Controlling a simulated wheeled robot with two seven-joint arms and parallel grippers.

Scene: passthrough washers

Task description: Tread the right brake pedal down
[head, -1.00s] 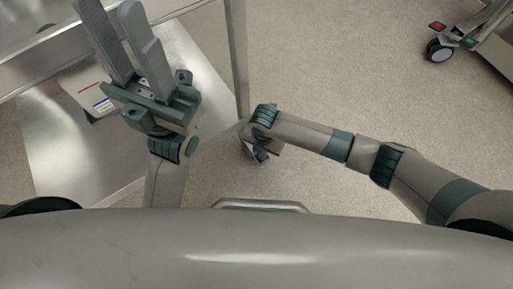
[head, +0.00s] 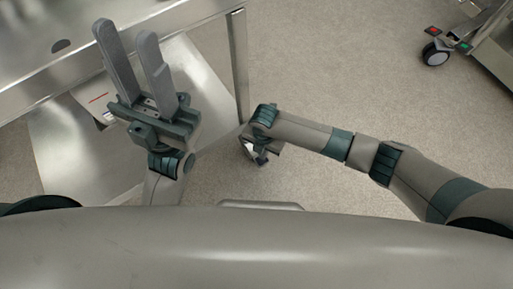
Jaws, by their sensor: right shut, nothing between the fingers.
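A red pedal (head: 433,30) and a green pedal (head: 465,46) sit near a caster wheel (head: 436,54) at the foot of a metal cart in the upper right. I cannot tell whether either is pressed. My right gripper (head: 260,158) hangs below its wrist in the middle of the view, mostly hidden by the wrist. It is shut and empty, well left of and nearer than the pedals, touching neither. My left gripper (head: 126,32) is open and empty, its fingers spread in front of the steel table at the left.
The steel table (head: 60,75) has a leg (head: 239,65) and a lower shelf (head: 70,165) at the left. A white item with a red line (head: 98,98) lies partly behind my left gripper. Bare floor (head: 335,60) lies between table leg and cart (head: 497,45).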

